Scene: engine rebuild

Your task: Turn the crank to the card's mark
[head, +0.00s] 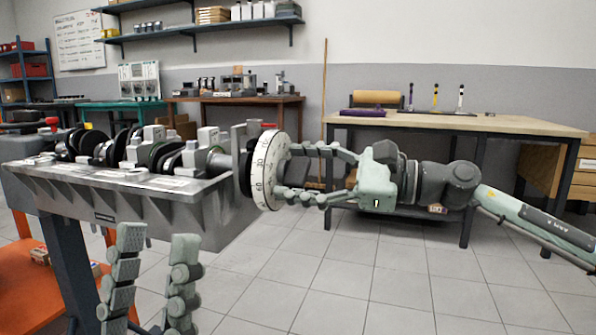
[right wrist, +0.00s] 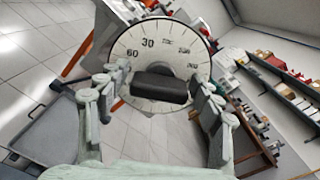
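A white dial (head: 268,170) with black numbers faces right at the end of the crankshaft (head: 160,152), which lies along the grey engine block (head: 150,190). In the right wrist view the dial (right wrist: 160,52) fills the middle, with "30" and "60" readable at its upper left. A dark bar (right wrist: 160,88) crosses its face. My right gripper (head: 280,168) points at the dial, its fingers spread apart above and below; in the wrist view gaps show between the fingers and the bar. My left gripper (head: 157,240) is open and empty before the block. I cannot make out the card.
A wooden-topped workbench (head: 480,124) stands behind my right arm, and a darker bench (head: 235,99) stands behind the block. An orange surface (head: 35,290) lies low at the left. A whiteboard (head: 78,40) hangs on the wall. The tiled floor at front right is clear.

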